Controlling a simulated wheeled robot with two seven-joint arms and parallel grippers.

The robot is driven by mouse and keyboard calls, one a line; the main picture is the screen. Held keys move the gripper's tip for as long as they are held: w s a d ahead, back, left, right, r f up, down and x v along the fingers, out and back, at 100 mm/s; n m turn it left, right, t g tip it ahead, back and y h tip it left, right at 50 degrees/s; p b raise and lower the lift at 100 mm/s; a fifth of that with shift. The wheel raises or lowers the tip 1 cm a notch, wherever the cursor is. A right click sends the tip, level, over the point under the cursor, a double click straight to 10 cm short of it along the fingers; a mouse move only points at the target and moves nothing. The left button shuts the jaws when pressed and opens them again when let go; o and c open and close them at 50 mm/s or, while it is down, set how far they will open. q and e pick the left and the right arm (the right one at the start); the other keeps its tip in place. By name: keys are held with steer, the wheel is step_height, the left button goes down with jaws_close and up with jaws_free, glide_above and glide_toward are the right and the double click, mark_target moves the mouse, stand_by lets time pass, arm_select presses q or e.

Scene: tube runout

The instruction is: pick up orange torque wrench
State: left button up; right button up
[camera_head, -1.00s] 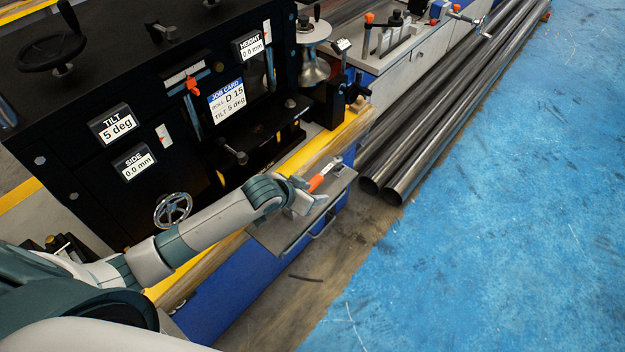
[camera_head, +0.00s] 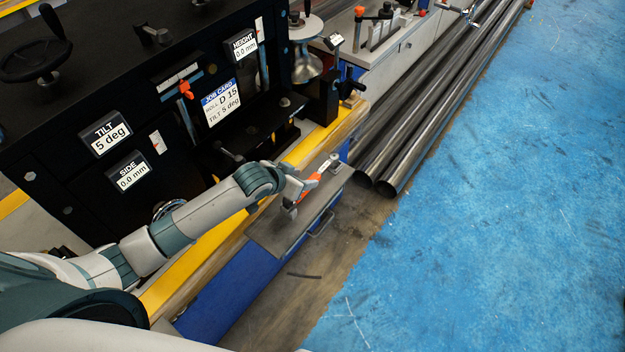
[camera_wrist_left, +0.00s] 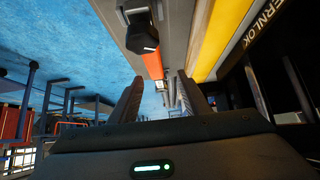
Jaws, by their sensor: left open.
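The orange torque wrench (camera_head: 309,187) lies along a narrow grey shelf (camera_head: 268,233) at the front of the black machine, its silvery head pointing to the far right. My left gripper (camera_head: 296,198) is open at the near part of the orange handle, partly hiding it. In the left wrist view the orange handle (camera_wrist_left: 153,66) shows just beyond and between the spread fingertips (camera_wrist_left: 160,88), with a dark end piece above it. I cannot tell whether the fingers touch the wrench. My right gripper is not in view.
The black machine (camera_head: 90,165) with label plates and a handwheel stands left of the shelf. A yellow rail (camera_head: 200,257) runs beside the shelf. Long steel pipes (camera_head: 425,125) lie beyond on the right. The blue floor (camera_head: 500,230) is clear.

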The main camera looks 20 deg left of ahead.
mark_target(313, 178)
arm_select(q)
steer(key=shift+w+d+f, duration=0.15)
steer(key=shift+w+f, duration=0.15)
steer(key=shift+w+d+f, duration=0.1)
steer(key=shift+w, duration=0.05)
steer(key=shift+d+p+x, duration=0.1)
steer(key=shift+p+x, duration=0.3)
steer(key=shift+x, duration=0.6)
steer(key=shift+d+p+x, duration=0.15)
steer(key=shift+p+x, duration=0.25)
steer(key=shift+x, duration=0.55)
steer(key=shift+w+d+f, duration=0.1)
steer(key=shift+f, duration=0.35)
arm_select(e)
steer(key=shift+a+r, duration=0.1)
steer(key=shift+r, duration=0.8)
arm_select(q)
steer(key=shift+c, duration=0.3)
jaws_close()
steer(key=shift+r, duration=0.1)
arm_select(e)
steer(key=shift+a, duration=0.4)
